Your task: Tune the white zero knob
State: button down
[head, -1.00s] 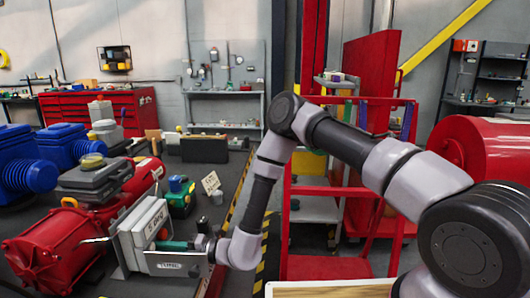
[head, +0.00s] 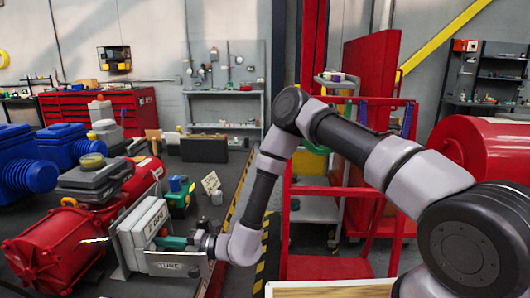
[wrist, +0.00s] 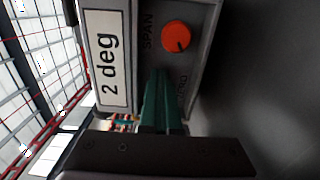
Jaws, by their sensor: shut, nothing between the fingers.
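The grey tuning unit (head: 133,240) stands on the bench at lower left in the head view. Its display (wrist: 107,60) reads "2 deg" in the wrist view. An orange knob (wrist: 176,36) sits beside the "SPAN" label. A second label, partly covered, looks like "ZERO". The white zero knob is not visible; my fingers cover the area beside that label. My gripper (wrist: 160,80) has green fingers, shut together, with their tips at the panel face. In the head view my gripper (head: 168,242) reaches the unit from the right. Contact with the knob cannot be seen.
A red actuator (head: 55,250) lies directly left of the unit. Blue motors (head: 25,165) and a green-and-blue device (head: 178,192) stand farther back on the bench. A red cart (head: 330,200) stands behind my arm. The bench edge carries yellow-black tape.

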jog(key=shift+s+r, duration=0.25)
jog(key=shift+r, duration=0.1)
dwell(0.3)
jog(key=shift+w, duration=0.1)
jog(key=shift+w+r, duration=0.2)
jog(key=shift+w, duration=0.05)
jog(key=shift+s+d, duration=0.1)
jog(key=shift+d, duration=2.9)
